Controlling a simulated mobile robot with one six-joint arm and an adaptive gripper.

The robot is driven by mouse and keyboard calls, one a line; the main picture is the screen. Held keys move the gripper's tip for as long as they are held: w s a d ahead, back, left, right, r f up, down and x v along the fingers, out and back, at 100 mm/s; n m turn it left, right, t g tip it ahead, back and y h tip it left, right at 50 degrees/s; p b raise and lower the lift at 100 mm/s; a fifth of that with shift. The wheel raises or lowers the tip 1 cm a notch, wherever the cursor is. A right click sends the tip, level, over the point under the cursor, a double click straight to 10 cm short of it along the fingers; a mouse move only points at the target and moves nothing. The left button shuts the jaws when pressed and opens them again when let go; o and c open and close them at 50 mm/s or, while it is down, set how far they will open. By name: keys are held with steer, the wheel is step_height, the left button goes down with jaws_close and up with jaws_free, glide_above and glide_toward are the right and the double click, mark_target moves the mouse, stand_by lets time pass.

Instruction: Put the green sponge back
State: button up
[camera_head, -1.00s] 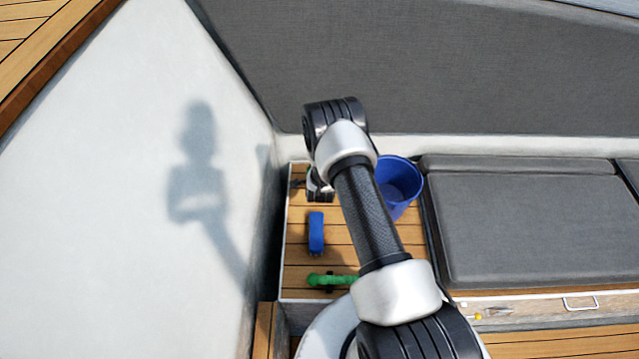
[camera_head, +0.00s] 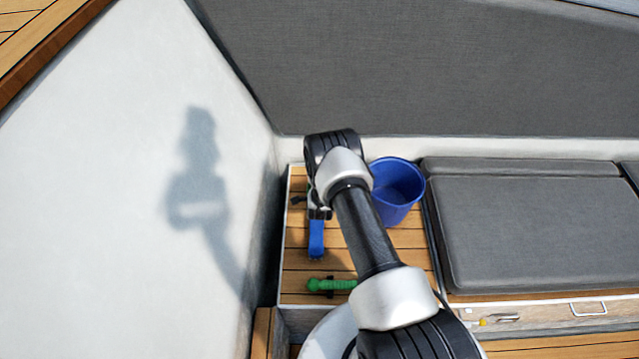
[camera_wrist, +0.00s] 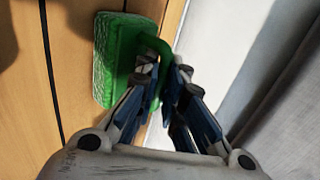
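The green sponge (camera_wrist: 115,58) is a green block with a paler side, close against the wooden planks in the wrist view. A darker green part of it reaches between my fingertips. My gripper (camera_wrist: 166,78) has its fingers close together with this green part between them, so it looks shut on the sponge. I cannot tell whether the sponge touches the planks. In the head view my gripper (camera_head: 319,212) is small and partly hidden behind my arm, with a bit of green just above it.
A white wall (camera_head: 110,170) stands left. Grey cushions (camera_head: 530,225) lie right.

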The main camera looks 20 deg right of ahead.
steer(key=o, duration=0.5)
steer(key=shift+c, duration=0.2)
steer(key=shift+r, duration=0.1)
